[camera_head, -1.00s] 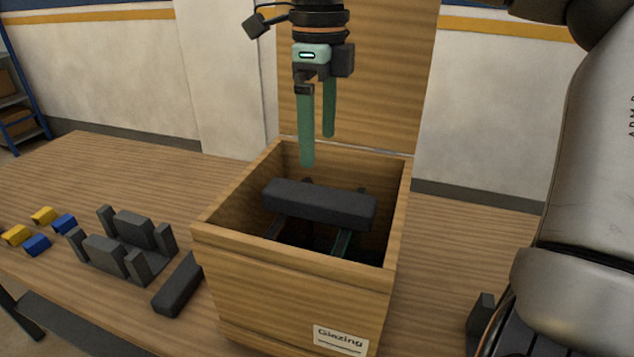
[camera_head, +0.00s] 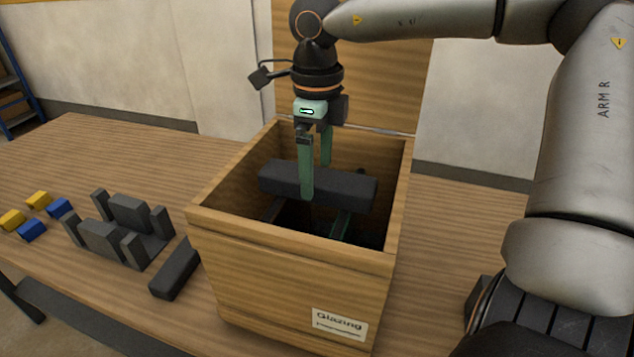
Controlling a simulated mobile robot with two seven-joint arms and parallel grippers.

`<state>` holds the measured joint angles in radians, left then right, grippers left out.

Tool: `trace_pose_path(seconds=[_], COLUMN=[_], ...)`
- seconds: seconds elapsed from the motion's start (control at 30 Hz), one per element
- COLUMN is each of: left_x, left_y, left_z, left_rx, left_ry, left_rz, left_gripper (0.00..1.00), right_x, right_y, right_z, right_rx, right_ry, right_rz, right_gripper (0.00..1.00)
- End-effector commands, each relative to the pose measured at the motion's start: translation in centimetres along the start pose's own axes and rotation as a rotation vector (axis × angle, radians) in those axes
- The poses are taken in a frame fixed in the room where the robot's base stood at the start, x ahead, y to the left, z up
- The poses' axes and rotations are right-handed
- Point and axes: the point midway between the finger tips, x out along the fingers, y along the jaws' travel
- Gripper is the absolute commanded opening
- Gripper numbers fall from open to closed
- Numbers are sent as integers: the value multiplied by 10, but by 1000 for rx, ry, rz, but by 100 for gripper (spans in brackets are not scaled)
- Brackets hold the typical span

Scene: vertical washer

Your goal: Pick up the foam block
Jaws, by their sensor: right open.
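A dark grey foam block (camera_head: 343,190) lies level inside the open wooden crate (camera_head: 290,257), on top of other things in it. My right gripper (camera_head: 316,180) points down into the crate, with its green fingers at the block. One finger is in front of the block's near face and the other is behind it. The gripper is open, and whether the fingers touch the block cannot be told. My left gripper is not in view.
The crate's raised lid (camera_head: 368,90) stands behind my gripper. A grey slotted holder (camera_head: 120,235), another dark block (camera_head: 175,270) and several yellow and blue blocks (camera_head: 38,200) are left of the crate. The table behind them is clear.

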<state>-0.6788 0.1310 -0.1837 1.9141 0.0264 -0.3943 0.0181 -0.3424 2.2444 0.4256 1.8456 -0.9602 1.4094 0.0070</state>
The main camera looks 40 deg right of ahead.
Motion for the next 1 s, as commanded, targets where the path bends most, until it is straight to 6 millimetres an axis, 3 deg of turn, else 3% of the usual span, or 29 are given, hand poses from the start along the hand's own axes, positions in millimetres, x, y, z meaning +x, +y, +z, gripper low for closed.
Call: trace_pose_path(seconds=[0.13, 0.4, 1.0], left_x=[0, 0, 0], left_y=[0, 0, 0], left_z=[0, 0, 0], left_rx=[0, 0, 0], left_ry=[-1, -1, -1], left_rz=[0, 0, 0], left_gripper=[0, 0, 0], right_x=[17, 20, 20], right_y=[0, 0, 0], right_z=[0, 0, 0], right_rx=[0, 2, 1], right_ry=[0, -2, -2], right_rz=[0, -2, -2], right_gripper=[100, 100, 34])
